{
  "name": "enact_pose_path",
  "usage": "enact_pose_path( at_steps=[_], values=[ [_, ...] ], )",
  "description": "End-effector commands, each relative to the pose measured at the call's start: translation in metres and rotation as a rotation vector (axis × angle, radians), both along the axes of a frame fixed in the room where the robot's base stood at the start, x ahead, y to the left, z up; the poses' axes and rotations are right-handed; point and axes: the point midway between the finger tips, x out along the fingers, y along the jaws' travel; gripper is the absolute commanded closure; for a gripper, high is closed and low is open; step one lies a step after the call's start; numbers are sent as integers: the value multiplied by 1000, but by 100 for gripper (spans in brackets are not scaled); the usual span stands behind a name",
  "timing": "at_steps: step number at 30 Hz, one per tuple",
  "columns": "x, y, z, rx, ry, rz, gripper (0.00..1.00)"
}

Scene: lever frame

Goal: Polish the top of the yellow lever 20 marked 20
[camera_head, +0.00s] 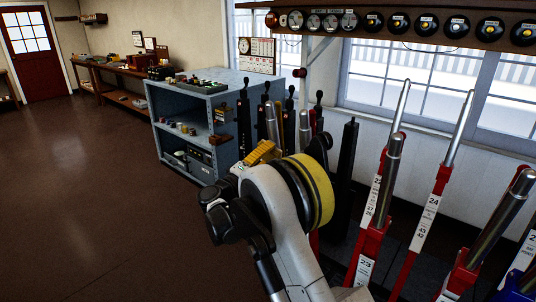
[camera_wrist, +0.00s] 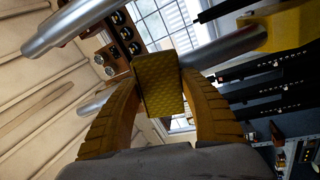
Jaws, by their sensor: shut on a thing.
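My gripper (camera_wrist: 160,76) is shut on a yellow textured pad (camera_wrist: 158,92), held between its two ribbed yellow-brown fingers. In the wrist view a yellow lever body (camera_wrist: 285,26) is at the upper right. A silver handle (camera_wrist: 235,47) runs from it toward the pad and goes behind the right finger. I cannot tell whether the pad touches that handle. No number 20 is readable. In the head view my gripper (camera_head: 262,152) is small, beyond my wrist, among the black levers; the yellow lever is not clearly visible there.
Red levers (camera_head: 420,225) with silver handles stand close at the right of the head view. Black levers (camera_head: 345,150) stand behind my arm. A blue-grey cabinet (camera_head: 225,115) is behind. A shelf with round instruments (camera_head: 400,22) runs above. Open floor lies left.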

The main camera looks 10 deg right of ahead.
Motion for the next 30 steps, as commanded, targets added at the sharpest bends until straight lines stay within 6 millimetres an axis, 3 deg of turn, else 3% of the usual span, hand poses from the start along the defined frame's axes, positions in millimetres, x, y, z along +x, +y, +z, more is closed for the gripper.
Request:
enact_pose_path(
  at_steps=[5,21,30],
  values=[
    [-1,2,0,-1,-1,0,76],
    [-32,45,-11,-2,0,1,76],
    [-35,48,-12,-1,0,0,76]
  ],
)
